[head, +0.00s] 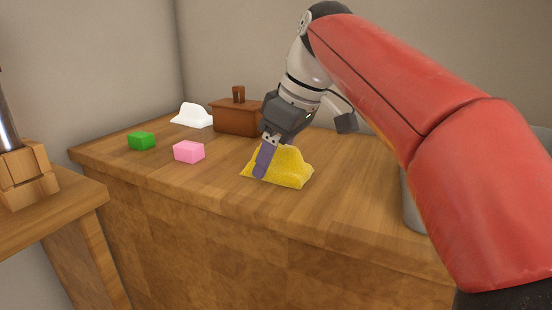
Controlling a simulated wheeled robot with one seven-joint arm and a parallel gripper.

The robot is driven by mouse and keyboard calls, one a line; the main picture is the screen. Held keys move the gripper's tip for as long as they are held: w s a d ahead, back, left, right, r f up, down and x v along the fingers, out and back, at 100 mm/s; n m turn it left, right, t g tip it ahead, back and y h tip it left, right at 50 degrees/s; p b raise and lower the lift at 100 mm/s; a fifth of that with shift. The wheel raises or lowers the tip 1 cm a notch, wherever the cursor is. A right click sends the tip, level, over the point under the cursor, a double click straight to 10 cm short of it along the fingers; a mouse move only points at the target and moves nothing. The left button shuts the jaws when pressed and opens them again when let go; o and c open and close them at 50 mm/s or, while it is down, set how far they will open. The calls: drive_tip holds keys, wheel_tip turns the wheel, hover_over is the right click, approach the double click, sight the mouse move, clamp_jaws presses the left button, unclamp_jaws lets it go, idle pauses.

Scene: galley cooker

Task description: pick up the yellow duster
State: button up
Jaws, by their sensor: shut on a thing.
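The yellow duster (289,167) lies draped in a peaked heap on the wooden counter, near its front edge. My gripper (265,160) points down at the duster, with one purple-grey finger in front of its left part. The gripper is shut on the duster. The other finger is hidden behind the cloth. The duster's lower edge appears to be at the counter top; I cannot tell whether it is lifted at all.
A pink block (188,152) and a green block (141,141) sit left of the duster. A white cloth-like heap (192,115) and a brown box (235,118) stand behind. A grey cylinder (414,205) is partly hidden by my red arm. A wooden block object (27,178) stands on the left surface.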

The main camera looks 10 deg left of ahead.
wheel_tip(320, 180, up, 10)
drive_tip(key=p, duration=0.4)
